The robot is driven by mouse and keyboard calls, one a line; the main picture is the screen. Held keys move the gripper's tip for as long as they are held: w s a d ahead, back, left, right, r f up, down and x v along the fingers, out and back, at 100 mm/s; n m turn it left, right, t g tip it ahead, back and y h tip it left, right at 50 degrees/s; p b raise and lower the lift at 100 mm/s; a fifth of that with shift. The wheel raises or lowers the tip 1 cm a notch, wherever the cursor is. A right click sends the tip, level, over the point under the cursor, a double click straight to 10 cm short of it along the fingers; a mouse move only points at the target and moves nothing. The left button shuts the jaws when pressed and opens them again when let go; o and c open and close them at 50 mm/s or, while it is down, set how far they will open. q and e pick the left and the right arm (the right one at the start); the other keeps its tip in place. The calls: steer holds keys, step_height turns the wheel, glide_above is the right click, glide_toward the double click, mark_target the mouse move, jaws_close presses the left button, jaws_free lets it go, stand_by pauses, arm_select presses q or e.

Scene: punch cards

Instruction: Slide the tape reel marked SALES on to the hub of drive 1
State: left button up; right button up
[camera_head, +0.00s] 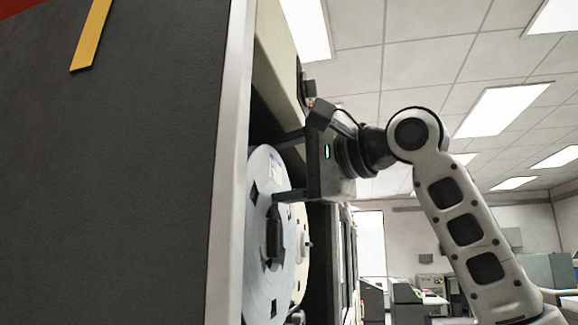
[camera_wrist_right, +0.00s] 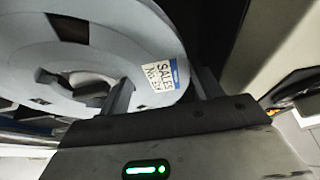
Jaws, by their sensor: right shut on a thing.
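The pale grey tape reel (camera_head: 262,205) stands on edge in front of the tape drive's face, seen nearly edge-on. In the right wrist view, its label reads SALES (camera_wrist_right: 160,82). My right gripper (camera_head: 281,168) is shut on the reel's upper rim, and its two fingers (camera_wrist_right: 165,92) show on either side of the label. A dark hub-like part (camera_head: 272,240) shows at the reel's middle. A cream reel or disc with a knob (camera_head: 302,243) shows just behind it. I cannot tell whether the reel is around the hub or apart from it. No drive number is legible. My left gripper is out of view.
A large dark cabinet side (camera_head: 110,170) with a pale metal edge (camera_head: 231,150) fills the left and hides part of the reel. The beige upper drive panel (camera_head: 273,60) is close above my gripper. Open room with distant machines (camera_head: 400,295) lies to the right.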

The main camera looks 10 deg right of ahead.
steer(key=shift+w+a+r, duration=0.15)
steer(key=shift+a, duration=0.4)
steer(key=shift+w+a+p, duration=0.3)
steer(key=shift+a+p, duration=0.2)
steer(key=shift+a, duration=0.25)
steer(key=o, duration=1.5)
steer(key=shift+f, duration=0.25)
steer(key=shift+c, duration=1.1)
steer(key=shift+r, duration=0.1)
